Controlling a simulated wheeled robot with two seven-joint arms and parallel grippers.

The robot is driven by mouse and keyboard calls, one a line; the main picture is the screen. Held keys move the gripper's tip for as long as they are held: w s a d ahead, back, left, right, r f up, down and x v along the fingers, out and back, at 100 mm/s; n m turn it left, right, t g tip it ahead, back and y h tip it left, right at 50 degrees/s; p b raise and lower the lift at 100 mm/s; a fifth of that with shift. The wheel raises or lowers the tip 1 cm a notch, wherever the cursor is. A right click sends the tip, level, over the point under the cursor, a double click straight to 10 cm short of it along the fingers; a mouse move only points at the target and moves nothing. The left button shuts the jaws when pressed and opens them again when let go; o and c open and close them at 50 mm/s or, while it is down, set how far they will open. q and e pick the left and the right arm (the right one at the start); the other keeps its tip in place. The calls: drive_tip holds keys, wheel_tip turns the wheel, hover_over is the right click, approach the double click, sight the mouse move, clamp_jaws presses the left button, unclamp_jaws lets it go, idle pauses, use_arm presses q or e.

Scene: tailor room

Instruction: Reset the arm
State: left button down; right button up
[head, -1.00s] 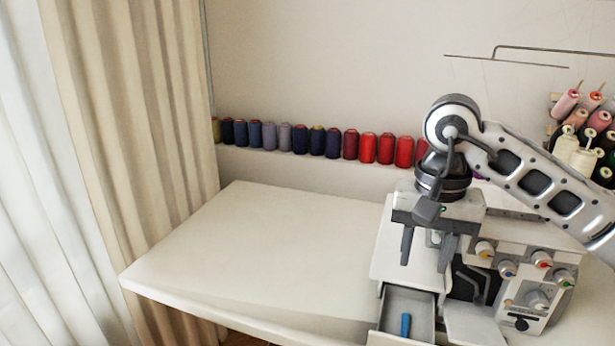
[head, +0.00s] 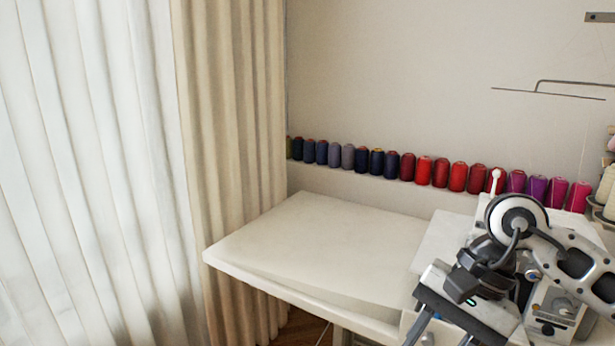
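My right arm comes in from the right, in front of the sewing machine (head: 545,297). My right gripper (head: 444,334) points down at the bottom edge of the view, with its two fingers apart and their tips partly cut off. I see nothing held between the fingers. The arm and gripper hide much of the machine. My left gripper is not in view.
A white table (head: 310,250) has a clear top left of the machine. A row of thread spools (head: 423,169) stands along the wall behind it. A beige curtain (head: 235,150) hangs at the left. A thin thread-stand rod (head: 548,93) is above right.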

drive_tip(key=s+a+r+m+y, duration=0.3)
drive_tip(key=a+m+y, duration=0.4)
drive_tip(key=a+y, duration=0.1)
drive_tip(key=s+a+r+m+y, duration=0.2)
drive_tip(key=a+r+m+y, duration=0.1)
drive_tip(key=a+m+y, duration=0.35)
drive_tip(key=w+d+f+n+t+h, duration=0.2)
drive_tip(key=d+f+n+t+h, duration=0.3)
drive_tip(key=n, duration=0.7)
drive_tip(key=w+d+f+n+t+h, duration=0.1)
drive_tip(key=w+f+n+t+h, duration=0.15)
drive_tip(key=n+t, duration=0.7)
drive_tip(key=w+d+f+n+t+h, duration=0.25)
drive_tip(key=f+n+t, duration=0.25)
drive_tip(key=n, duration=0.8)
drive_tip(key=s+d+f+m+g+h, duration=0.2)
drive_tip(key=s+f+m, duration=0.3)
drive_tip(key=f, duration=0.3)
drive_tip(key=s+d+f+m+g+h, duration=0.2)
drive_tip(key=s+f+m+g+h, duration=0.2)
drive_tip(key=f, duration=0.4)
drive_tip(key=s+m+g, duration=0.1)
drive_tip(key=s+m, duration=0.1)
drive_tip(key=shift+f+m, duration=0.15)
drive_tip(key=shift+m, duration=0.25)
